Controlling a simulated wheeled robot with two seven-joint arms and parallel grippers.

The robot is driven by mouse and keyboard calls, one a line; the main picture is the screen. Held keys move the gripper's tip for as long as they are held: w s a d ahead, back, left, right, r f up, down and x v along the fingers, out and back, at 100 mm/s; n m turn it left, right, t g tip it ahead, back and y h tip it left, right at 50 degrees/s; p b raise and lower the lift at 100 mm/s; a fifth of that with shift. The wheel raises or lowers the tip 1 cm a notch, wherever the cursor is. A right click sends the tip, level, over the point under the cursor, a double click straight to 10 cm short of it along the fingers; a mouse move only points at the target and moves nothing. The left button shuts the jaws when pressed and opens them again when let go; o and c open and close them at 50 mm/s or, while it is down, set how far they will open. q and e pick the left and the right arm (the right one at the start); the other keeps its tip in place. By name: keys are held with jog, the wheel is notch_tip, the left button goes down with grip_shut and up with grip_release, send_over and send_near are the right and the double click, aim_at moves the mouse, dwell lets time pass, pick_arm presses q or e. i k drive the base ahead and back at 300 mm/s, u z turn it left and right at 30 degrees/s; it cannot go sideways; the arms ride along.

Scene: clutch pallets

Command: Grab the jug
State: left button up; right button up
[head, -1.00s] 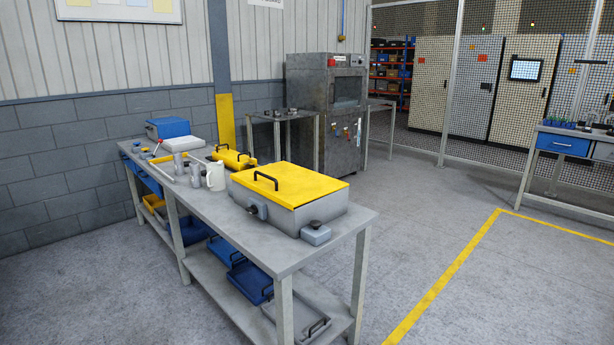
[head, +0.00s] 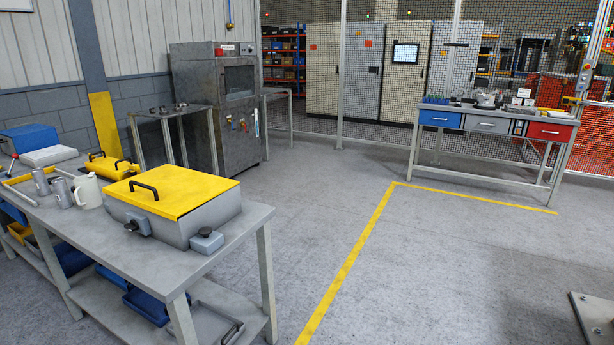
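A white jug (head: 88,192) stands upright on the grey metal workbench (head: 228,234) at the left of the head view. It is just left of a grey box with a yellow lid (head: 172,188). Two grey metal cylinders (head: 59,191) stand close to the jug's left side. Neither of my grippers shows in the head view.
A yellow case (head: 112,166) and a blue box (head: 28,140) lie farther back on the bench. A grey machine (head: 215,105) stands by the wall. A drawer bench (head: 490,122) is at the right. Open floor (head: 400,265) lies right of the workbench.

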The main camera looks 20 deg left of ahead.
aim_at(87, 194)
jog(key=i, duration=4.9)
jog(key=u, duration=2.7)
jog(key=i, duration=2.9)
jog(key=u, duration=3.25)
